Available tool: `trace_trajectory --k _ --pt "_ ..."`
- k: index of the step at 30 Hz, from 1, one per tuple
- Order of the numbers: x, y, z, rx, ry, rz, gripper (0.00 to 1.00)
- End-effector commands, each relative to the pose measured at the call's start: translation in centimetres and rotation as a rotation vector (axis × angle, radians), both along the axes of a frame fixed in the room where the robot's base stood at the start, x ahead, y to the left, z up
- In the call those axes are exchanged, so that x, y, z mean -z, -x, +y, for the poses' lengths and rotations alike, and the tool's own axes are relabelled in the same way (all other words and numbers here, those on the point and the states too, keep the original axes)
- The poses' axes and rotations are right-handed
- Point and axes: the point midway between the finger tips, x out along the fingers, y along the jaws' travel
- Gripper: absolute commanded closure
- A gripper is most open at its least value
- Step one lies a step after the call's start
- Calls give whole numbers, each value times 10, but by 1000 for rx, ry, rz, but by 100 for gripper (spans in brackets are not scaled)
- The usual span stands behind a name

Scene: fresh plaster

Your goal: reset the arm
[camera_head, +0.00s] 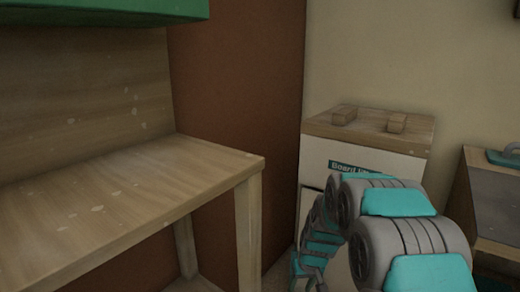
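My arm, grey with teal panels, fills the lower right of the head view. It reaches forward and bends down in front of a white cabinet with a wooden top (375,132). The far end of the arm, where my gripper (311,281) seems to be, is small and partly cut off by the bottom edge. I cannot tell whether its fingers are open or shut, or whether it holds anything.
A wooden table (130,195) with pale spots stands at the left, under a green shelf or cupboard (100,12). The tabletop is clear.

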Motion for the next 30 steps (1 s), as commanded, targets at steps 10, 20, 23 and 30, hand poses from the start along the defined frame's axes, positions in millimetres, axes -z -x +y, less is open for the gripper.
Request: trace_trajectory --k 10,20,23,30 --pt "-91 113 -1 12 11 113 46" --pt "-151 231 -10 45 44 218 46" --pt "-164 268 -14 59 59 253 46" --pt "-184 349 -24 97 95 321 46"
